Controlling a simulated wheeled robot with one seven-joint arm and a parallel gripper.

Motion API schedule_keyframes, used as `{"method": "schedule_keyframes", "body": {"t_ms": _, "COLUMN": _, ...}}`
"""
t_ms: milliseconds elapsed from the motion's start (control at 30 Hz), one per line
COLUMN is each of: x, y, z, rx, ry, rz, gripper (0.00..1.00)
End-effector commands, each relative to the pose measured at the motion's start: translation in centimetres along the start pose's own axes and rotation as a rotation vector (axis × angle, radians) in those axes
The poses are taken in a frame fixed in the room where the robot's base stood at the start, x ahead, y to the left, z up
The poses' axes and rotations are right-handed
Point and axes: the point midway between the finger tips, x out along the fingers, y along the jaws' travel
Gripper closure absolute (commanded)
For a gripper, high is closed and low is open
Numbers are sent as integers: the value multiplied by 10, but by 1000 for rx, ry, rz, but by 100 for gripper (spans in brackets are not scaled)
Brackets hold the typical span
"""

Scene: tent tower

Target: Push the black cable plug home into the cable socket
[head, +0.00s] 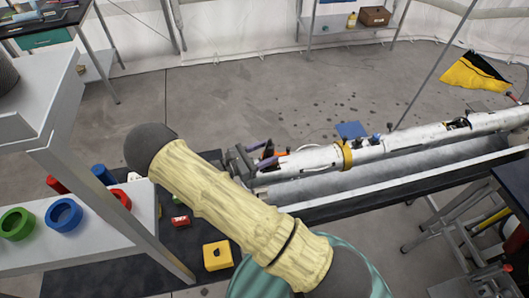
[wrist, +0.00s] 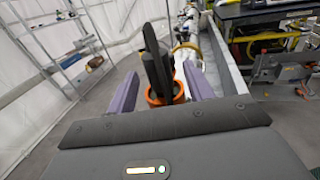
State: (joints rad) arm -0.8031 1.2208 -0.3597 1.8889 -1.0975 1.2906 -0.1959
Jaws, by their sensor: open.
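My gripper (wrist: 160,72) is open, its two purple fingers spread apart. In the head view my gripper (head: 264,155) is at the near left end of a long white tube (head: 315,158). Between the fingers in the wrist view stands a tall black piece (wrist: 157,62), which may be the black cable plug. An orange ring (wrist: 155,99) lies around or just behind its lower part; it may be the socket's rim. An orange patch (head: 282,153) also shows beside the fingers in the head view. How deep the black piece sits cannot be told.
The tube has a yellow band (head: 347,155) and lies along a grey trough (head: 390,170). A white table (head: 95,235) with green and blue rings stands at left. A yellow block (head: 217,256) sits below my arm. Open floor lies beyond the tube.

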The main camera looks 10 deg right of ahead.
Motion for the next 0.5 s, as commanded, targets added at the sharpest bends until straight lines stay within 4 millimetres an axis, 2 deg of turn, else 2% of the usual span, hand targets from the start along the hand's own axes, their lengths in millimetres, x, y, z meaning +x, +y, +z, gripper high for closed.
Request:
{"method": "schedule_keyframes", "body": {"t_ms": 267, "x": 0, "y": 0, "z": 20, "rx": 3, "ry": 1, "rz": 0, "gripper": 48}}
{"method": "schedule_keyframes", "body": {"t_ms": 500, "x": 0, "y": 0, "z": 55, "rx": 5, "ry": 2, "rz": 0, "gripper": 48}}
